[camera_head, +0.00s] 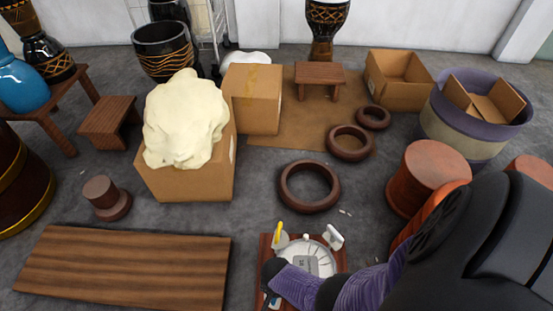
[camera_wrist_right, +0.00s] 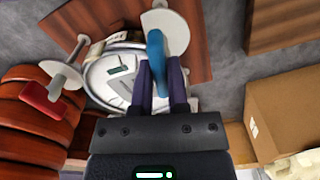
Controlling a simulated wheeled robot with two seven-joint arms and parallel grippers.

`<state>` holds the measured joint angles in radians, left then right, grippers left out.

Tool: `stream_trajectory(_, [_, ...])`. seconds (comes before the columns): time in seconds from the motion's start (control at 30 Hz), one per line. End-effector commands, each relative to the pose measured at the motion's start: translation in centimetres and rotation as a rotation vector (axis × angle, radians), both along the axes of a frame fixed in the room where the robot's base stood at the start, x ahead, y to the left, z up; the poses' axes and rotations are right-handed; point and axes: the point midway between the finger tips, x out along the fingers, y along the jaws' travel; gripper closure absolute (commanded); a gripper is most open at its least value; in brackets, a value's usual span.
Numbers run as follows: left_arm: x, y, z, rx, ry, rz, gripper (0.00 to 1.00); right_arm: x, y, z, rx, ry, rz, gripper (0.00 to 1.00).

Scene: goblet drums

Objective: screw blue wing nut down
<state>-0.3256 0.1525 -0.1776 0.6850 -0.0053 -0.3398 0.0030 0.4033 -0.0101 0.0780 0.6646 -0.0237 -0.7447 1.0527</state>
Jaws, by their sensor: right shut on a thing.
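The blue wing nut (camera_wrist_right: 157,58) is upright between the fingertips of my right gripper (camera_wrist_right: 163,78), which is shut on it. A pale round disc (camera_wrist_right: 173,30) is just beyond it. In the head view, my purple right gripper and wrist cover much of the wooden board (camera_head: 264,248), and only a sliver of blue shows at its lower left. A white round dial-like piece (camera_head: 312,246) sits on the board. A yellow wing nut (camera_head: 280,229) and a white one (camera_head: 334,234) stand at its far edge. A red wing nut (camera_wrist_right: 43,102) shows in the wrist view. My left gripper is out of view.
A wide plank (camera_head: 120,266) lies left of the board. Dark rings (camera_head: 309,203) lie beyond it, and a red-brown drum shell (camera_head: 430,172) stands to the right. A cardboard box (camera_head: 190,184) holding a cream bundle stands behind the plank. Floor between is clear.

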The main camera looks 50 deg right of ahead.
Motion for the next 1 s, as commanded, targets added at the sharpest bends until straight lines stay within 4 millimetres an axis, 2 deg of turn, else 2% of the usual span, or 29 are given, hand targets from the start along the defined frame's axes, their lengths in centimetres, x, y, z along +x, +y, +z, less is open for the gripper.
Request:
stream_trajectory(0.63, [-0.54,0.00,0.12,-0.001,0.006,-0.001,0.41,-0.07,0.09,-0.05,0.001,0.003,-0.612,1.00])
stream_trajectory(1.0, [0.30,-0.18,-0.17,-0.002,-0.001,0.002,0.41,-0.05,0.11,-0.07,0.002,0.003,-0.962,1.00])
